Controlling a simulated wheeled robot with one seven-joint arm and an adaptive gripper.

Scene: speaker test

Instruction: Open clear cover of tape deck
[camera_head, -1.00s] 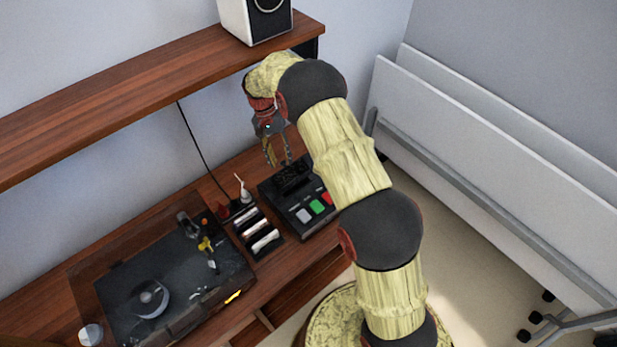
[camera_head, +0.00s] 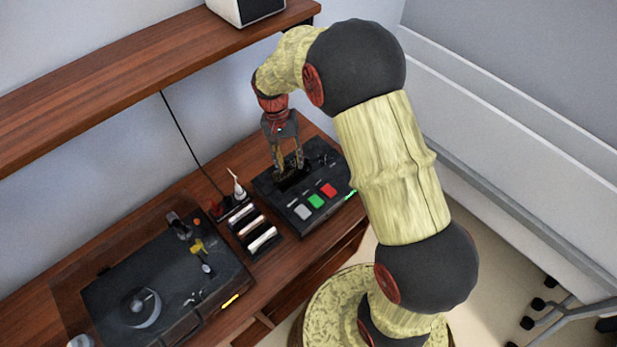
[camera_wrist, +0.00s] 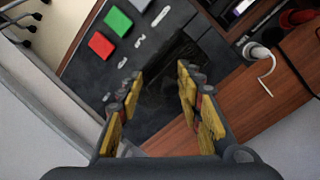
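The tape deck (camera_head: 312,184) is a dark, flat box on the wooden desk, with a grey, a green and a red button along its front. Its dark cassette bay (camera_wrist: 178,62) shows in the wrist view. The clear cover is hard to make out against the bay, and I cannot tell its exact position. My gripper (camera_head: 289,168) points down over the bay. In the wrist view its two yellow-padded fingers (camera_wrist: 159,82) stand apart with nothing visible between them. I cannot tell whether the fingertips touch the deck or cover.
A rack of cassettes (camera_head: 254,228) and a white-tipped plug (camera_head: 238,191) stand left of the deck. A turntable (camera_head: 165,285) under a clear lid is farther left. The wooden shelf (camera_head: 130,70) with a speaker (camera_head: 245,8) runs above the desk. White folded panels (camera_head: 500,140) stand on the right.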

